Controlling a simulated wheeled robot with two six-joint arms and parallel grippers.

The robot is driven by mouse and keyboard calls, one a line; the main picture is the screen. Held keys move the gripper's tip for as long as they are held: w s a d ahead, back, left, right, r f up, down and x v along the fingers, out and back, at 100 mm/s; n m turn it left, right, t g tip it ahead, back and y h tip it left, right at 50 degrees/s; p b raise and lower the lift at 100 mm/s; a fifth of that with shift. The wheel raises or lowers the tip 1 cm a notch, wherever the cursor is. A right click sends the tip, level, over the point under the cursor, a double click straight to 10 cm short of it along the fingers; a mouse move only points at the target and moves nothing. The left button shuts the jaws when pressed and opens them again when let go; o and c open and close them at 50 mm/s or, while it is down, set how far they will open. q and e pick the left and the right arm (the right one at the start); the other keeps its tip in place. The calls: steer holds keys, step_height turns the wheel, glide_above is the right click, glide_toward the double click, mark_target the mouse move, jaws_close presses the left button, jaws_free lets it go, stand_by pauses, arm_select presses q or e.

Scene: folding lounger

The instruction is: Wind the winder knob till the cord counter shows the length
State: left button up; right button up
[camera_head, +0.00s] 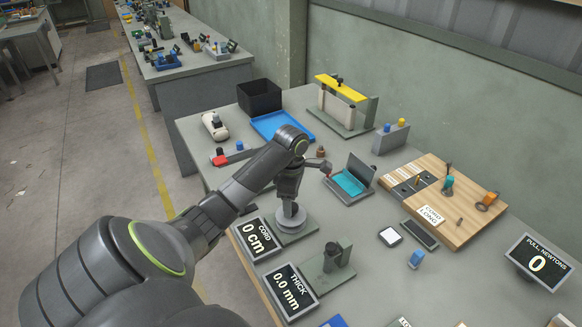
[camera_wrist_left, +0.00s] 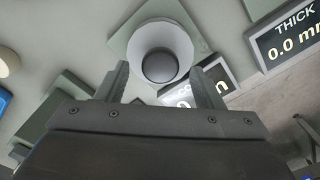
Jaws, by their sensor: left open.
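The winder is a pale grey disc (camera_head: 291,222) on a green-grey base plate beside the cord counter. My left gripper (camera_head: 290,201) points down over the winder and hides the knob in the head view. In the wrist view its fingers (camera_wrist_left: 165,78) stand apart, with the knob just beyond and between their tips. My right gripper is not in view.
A thickness display (camera_head: 290,290) reading 0.0 mm stands nearby, with a green-grey gauge (camera_head: 328,268) beside it. A wooden board (camera_head: 455,220) with a CORD LONG label lies at the right. A blue tray (camera_head: 283,125) and black bin (camera_head: 259,97) are at the back.

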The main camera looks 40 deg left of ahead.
arm_select(q)
steer(key=shift+f, duration=0.85)
steer(key=shift+c, duration=0.2)
